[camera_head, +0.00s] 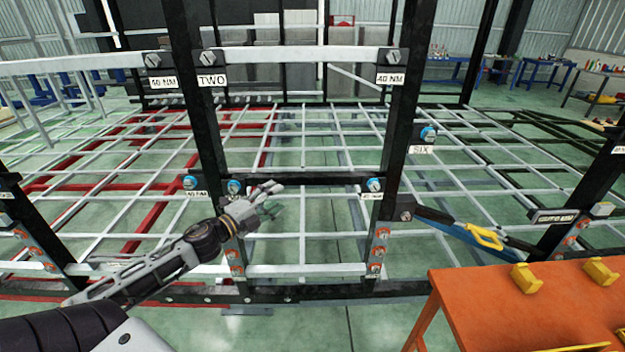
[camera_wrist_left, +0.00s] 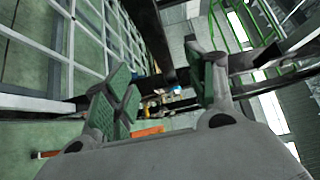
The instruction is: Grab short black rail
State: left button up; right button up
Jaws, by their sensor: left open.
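A short black rail (camera_head: 325,181) spans horizontally between two black upright posts in the middle of the head view. My left gripper (camera_head: 268,193) is open and empty, in front of the rail's left part near the left post. Its fingers overlap the rail in the head view, and I cannot tell whether they touch it. In the left wrist view the two green-padded fingers (camera_wrist_left: 165,92) are spread apart, with dark frame members beyond them. My right gripper is not in view.
A white rail (camera_head: 300,55) crosses above, labelled "TWO" at its left end. An orange table (camera_head: 520,310) with yellow holders stands at the lower right. A blue and yellow tool (camera_head: 480,236) lies across the frame's right side. The white chassis grid extends behind.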

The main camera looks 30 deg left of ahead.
aim_at(299, 181)
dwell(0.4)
pick_arm(q)
jog(key=shift+w+d, duration=0.25)
jog(key=shift+w, duration=1.15)
jog(key=shift+w+d, duration=0.25)
jog(key=shift+w, duration=1.15)
jog(key=shift+w+d, duration=0.25)
jog(key=shift+w, duration=1.15)
jog(key=shift+w, duration=0.15)
jog(key=shift+w, duration=0.15)
jog(key=shift+w+d+p, duration=0.2)
jog(key=shift+w+p, duration=0.05)
jog(key=shift+w, duration=0.9)
jog(key=shift+w+d+p, duration=0.2)
jog(key=shift+w, duration=0.95)
grip_shut()
